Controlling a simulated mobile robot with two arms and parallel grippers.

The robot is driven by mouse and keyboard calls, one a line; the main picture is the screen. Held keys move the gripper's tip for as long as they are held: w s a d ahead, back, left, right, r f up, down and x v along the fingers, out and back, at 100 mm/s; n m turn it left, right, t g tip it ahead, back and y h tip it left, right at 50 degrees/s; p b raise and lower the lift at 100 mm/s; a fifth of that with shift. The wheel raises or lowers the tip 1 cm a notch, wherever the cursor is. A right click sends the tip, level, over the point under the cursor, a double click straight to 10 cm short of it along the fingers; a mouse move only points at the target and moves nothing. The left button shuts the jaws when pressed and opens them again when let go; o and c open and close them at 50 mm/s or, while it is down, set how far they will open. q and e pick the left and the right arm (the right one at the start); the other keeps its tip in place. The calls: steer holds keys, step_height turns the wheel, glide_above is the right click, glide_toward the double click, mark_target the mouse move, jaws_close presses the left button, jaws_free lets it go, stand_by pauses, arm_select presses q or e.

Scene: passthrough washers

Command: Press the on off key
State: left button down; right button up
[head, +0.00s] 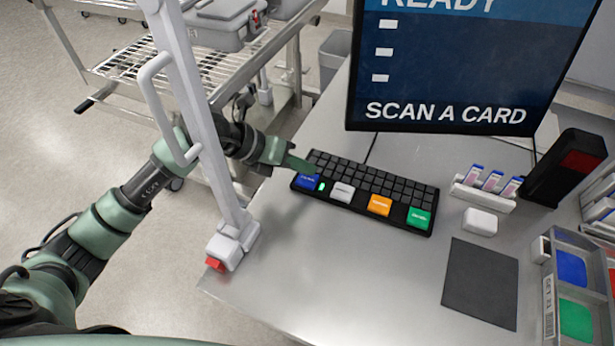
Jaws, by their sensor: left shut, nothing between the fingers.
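A black keyboard (385,180) lies on the metal table. Along its front edge it has a blue key (308,182), a white key (342,191), an orange key (379,205) and a green key (418,218). Their labels are too small to read, so I cannot tell which is the on off key. A small green light (322,186) glows beside the blue key. My left gripper (312,167) is shut and empty, its tip over the keyboard's left end, just behind the blue key. I cannot tell whether it touches. My right gripper is not in view.
A monitor (450,75) reading "SCAN A CARD" stands behind the keyboard. A pale post (205,130) rises at the table's left corner, close to my left arm. A dark mat (480,283), a white block (480,221) and a vial rack (484,190) are at right.

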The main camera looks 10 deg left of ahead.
mark_target(303, 180)
arm_select(q)
steer(key=shift+f, duration=0.15)
stand_by(0.7)
steer(key=shift+f+b, duration=0.3)
steer(key=shift+b, duration=0.05)
steer(key=shift+f+b, duration=0.4)
steer(key=shift+f, duration=0.1)
stand_by(0.5)
steer(key=shift+r, duration=0.15)
steer(key=shift+r+p, duration=0.6)
steer(key=shift+r, duration=0.2)
steer(key=shift+r+p, duration=1.8)
steer(key=shift+r, duration=0.75)
